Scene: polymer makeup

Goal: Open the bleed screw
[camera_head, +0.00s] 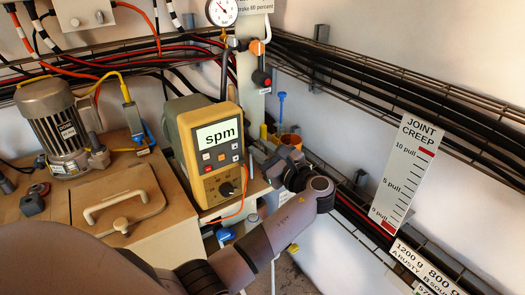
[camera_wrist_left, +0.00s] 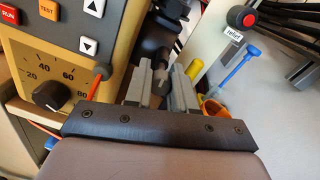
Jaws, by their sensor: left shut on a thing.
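The yellow-brown dosing pump (camera_head: 213,150) shows "spm" on its display, and its front panel with a dial (camera_wrist_left: 48,95) fills the left of the left wrist view. My left gripper (camera_head: 270,167) is at the right side of the pump, beside its dark pump head (camera_wrist_left: 157,35). In the left wrist view its two grey fingers (camera_wrist_left: 160,85) are shut on a small dark part at the lower end of the pump head, apparently the bleed screw (camera_wrist_left: 159,78). The fingers and gripper body hide much of it. My right gripper is not in view.
A red knob labelled "relief" (camera_wrist_left: 249,17), a blue-handled tool (camera_wrist_left: 240,64) and an orange cup (camera_wrist_left: 214,107) are close to the gripper's right. A motor (camera_head: 62,125) and a tan lid with a handle (camera_head: 118,205) are left. Cable trays run along the walls.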

